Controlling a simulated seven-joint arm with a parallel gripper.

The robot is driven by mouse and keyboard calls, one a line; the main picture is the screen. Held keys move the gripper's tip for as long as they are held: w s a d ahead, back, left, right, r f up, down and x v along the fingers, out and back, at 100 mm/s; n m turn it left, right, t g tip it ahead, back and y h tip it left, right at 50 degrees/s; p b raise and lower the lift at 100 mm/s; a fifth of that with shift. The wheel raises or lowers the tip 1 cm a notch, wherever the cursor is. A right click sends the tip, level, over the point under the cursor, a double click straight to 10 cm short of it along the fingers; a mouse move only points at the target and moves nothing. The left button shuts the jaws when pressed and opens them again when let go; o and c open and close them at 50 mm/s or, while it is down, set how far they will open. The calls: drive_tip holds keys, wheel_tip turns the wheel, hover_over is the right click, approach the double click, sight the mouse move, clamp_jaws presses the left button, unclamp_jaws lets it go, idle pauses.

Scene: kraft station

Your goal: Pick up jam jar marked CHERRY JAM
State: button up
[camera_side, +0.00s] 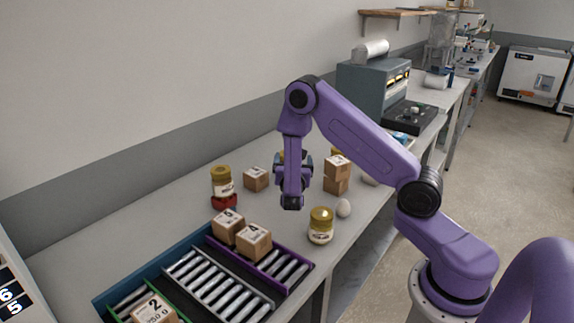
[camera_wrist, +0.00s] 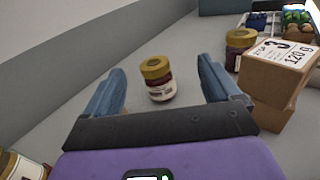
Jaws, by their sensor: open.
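A jam jar (camera_wrist: 158,79) with a gold lid, dark red contents and a pale label stands between and beyond my fingers in the wrist view. Its label is too small to read. My gripper (camera_wrist: 161,72) is open and empty, with a blue finger on either side of that jar in the picture. In the side view my gripper (camera_side: 293,160) is above the middle of the bench and hides most of a gold-lidded jar behind it. A second dark red jar (camera_wrist: 240,44) stands behind boxes at the right; its label is mostly hidden.
A gold-lidded jar (camera_side: 222,184) stands over something red at left. A roller rack (camera_side: 215,277) with cartons is in front.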

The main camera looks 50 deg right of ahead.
drive_tip(key=f, duration=0.1)
drive_tip(key=w+f+n+t+y, duration=0.1)
drive_tip(key=d+f+n, duration=0.1)
drive_tip(key=shift+w+f+t, duration=0.2)
drive_tip(key=shift+w+t, duration=0.1)
drive_tip(key=shift+w, duration=0.1)
drive_tip(key=x, duration=0.6)
drive_tip(key=shift+w, duration=0.15)
drive_tip(key=shift+f+x, duration=0.15)
drive_tip(key=shift+x, duration=1.2)
drive_tip(key=shift+f+x, duration=0.2)
drive_tip(key=shift+x, duration=1.2)
drive_tip(key=shift+a, duration=0.1)
drive_tip(key=c, duration=1.3)
drive_tip(key=shift+c, duration=0.2)
drive_tip(key=shift+r, duration=0.1)
